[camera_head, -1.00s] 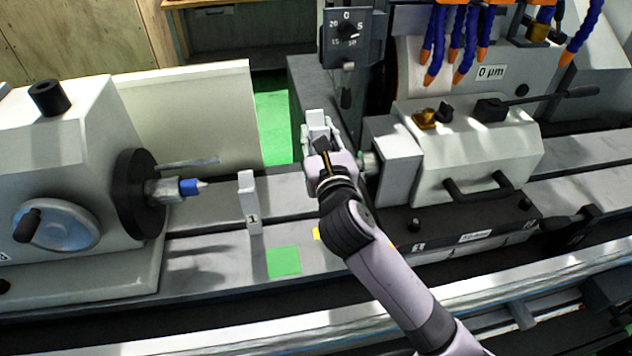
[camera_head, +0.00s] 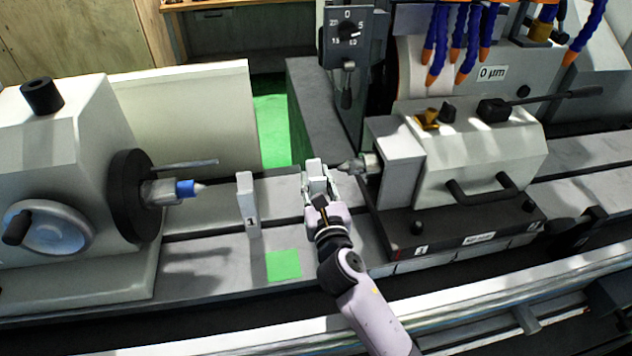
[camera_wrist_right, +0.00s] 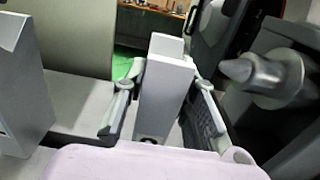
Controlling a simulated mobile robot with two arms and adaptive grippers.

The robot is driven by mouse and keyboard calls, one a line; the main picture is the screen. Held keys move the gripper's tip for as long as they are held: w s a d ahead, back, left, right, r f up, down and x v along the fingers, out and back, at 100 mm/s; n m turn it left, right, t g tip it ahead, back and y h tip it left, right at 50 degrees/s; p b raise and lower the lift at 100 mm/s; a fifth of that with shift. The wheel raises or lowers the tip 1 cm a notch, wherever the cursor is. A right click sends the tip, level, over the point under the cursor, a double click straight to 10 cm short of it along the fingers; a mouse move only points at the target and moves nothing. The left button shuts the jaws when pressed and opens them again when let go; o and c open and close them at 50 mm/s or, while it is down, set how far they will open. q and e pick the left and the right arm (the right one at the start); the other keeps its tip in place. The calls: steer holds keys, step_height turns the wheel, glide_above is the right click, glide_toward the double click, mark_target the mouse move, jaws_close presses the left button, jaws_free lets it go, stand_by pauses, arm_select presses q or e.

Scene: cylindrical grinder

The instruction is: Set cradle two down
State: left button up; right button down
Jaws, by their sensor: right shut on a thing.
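Cradle two, a light grey upright block, is in my right gripper (camera_head: 320,186) in the head view, where its top (camera_head: 314,166) shows above the fingers. In the right wrist view cradle two (camera_wrist_right: 165,90) stands upright between the two fingers of the gripper (camera_wrist_right: 165,100), which is shut on it. Its foot is mostly hidden, so I cannot tell whether it touches the machine table (camera_head: 200,258). Cradle one (camera_head: 247,200), marked 1, stands upright on the table to the left and also shows at the left of the right wrist view (camera_wrist_right: 22,95). My left gripper is out of view.
The pointed tailstock centre (camera_head: 352,166) is close to the right of cradle two; it also shows in the right wrist view (camera_wrist_right: 262,75). The headstock (camera_head: 70,150) with its blue-collared centre (camera_head: 186,188) is at left. A green square (camera_head: 284,265) lies bare on the table front.

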steer(key=shift+r, duration=0.15)
steer(key=shift+f+b, duration=0.3)
steer(key=shift+f, duration=0.1)
steer(key=c, duration=1.3)
jaws_free()
steer(key=shift+f, duration=0.1)
steer(key=shift+r, duration=0.2)
steer(key=shift+r+p, duration=0.45)
steer(key=s+d+p, duration=0.1)
steer(key=s+d, duration=0.1)
steer(key=s, duration=1)
steer(key=shift+d+f, duration=0.25)
